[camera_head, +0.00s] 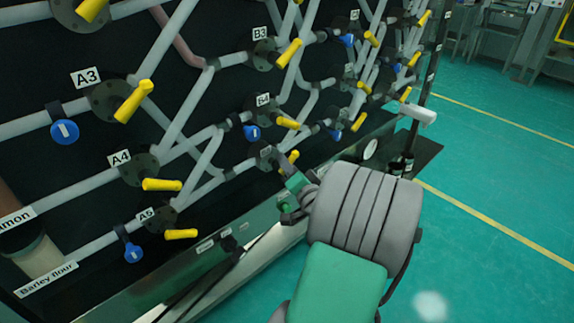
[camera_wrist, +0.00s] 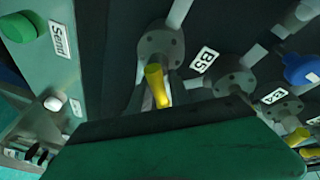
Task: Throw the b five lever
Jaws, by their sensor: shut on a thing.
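The B5 lever is a yellow handle on a round grey hub. In the wrist view the lever (camera_wrist: 156,84) stands beside the B5 label (camera_wrist: 203,60), and its outer end meets the dark edge of my gripper (camera_wrist: 163,108). In the head view the lever (camera_head: 291,158) shows at the low middle of the panel, just above my green gripper (camera_head: 294,186). My gripper is shut on the lever; the fingertips' contact is partly hidden.
The B4 lever (camera_wrist: 297,137) and a blue valve (camera_wrist: 302,68) are to the right in the wrist view. A panel edge with a Send label (camera_wrist: 62,40) and a green button (camera_wrist: 17,27) is at left. Pipes and other yellow levers crowd the board; open floor (camera_head: 490,180) lies right.

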